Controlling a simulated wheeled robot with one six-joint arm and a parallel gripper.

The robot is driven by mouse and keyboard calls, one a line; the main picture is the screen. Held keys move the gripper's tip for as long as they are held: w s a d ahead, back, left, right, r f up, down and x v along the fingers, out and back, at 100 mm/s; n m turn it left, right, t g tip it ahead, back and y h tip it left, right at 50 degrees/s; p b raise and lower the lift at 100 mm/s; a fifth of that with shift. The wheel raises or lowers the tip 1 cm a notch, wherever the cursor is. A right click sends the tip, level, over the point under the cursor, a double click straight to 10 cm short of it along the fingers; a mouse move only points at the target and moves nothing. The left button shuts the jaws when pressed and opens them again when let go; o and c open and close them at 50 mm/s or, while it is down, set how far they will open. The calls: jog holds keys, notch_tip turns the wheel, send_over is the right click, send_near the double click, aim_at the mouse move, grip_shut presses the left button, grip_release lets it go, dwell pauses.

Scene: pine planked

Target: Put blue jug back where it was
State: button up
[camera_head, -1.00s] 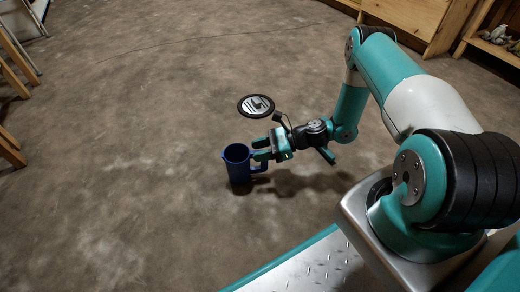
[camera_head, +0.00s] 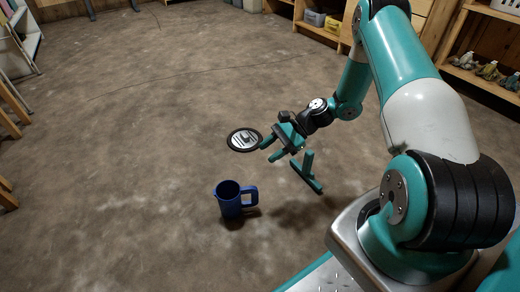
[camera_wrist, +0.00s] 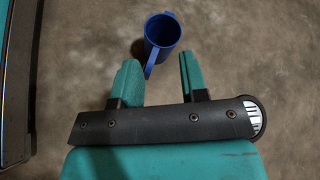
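The blue jug (camera_head: 229,206) stands upright on the brown floor, its handle towards the right in the head view. My gripper (camera_head: 270,151) is open and empty, above and to the right of the jug, apart from it. In the wrist view the jug (camera_wrist: 161,32) shows its open mouth beyond the two spread teal fingertips of my gripper (camera_wrist: 158,60). Its handle points back towards the gap between the fingers, with nothing gripped there.
Wooden shelving (camera_head: 485,78) with small items stands at the right. Wooden legs (camera_head: 12,105) and a light folding frame stand at the left. Floor around the jug is clear.

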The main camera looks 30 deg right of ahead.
jog(key=s+a+r+n+g+h, duration=0.2)
jog(key=s+a+r+n+h, duration=0.1)
jog(key=a+r+n, duration=0.55)
jog(key=s+a+r+n+g+h, duration=0.1)
jog(key=s+a+r+n+h, duration=0.3)
jog(key=r, duration=0.8)
jog(key=s+a+r+n, duration=0.2)
jog(key=s+r+n, duration=0.2)
jog(key=s, duration=0.3)
jog(key=s+a+r+n+t, duration=0.1)
jog(key=s+a+r+n, duration=0.2)
jog(key=s+n, duration=0.3)
jog(key=shift+s+r+h, duration=0.4)
jog(key=shift+s, duration=0.2)
jog(key=shift+a, duration=0.1)
notch_tip(320, 180, up, 54)
jog(key=p, duration=5.4)
jog(key=shift+r, duration=0.25)
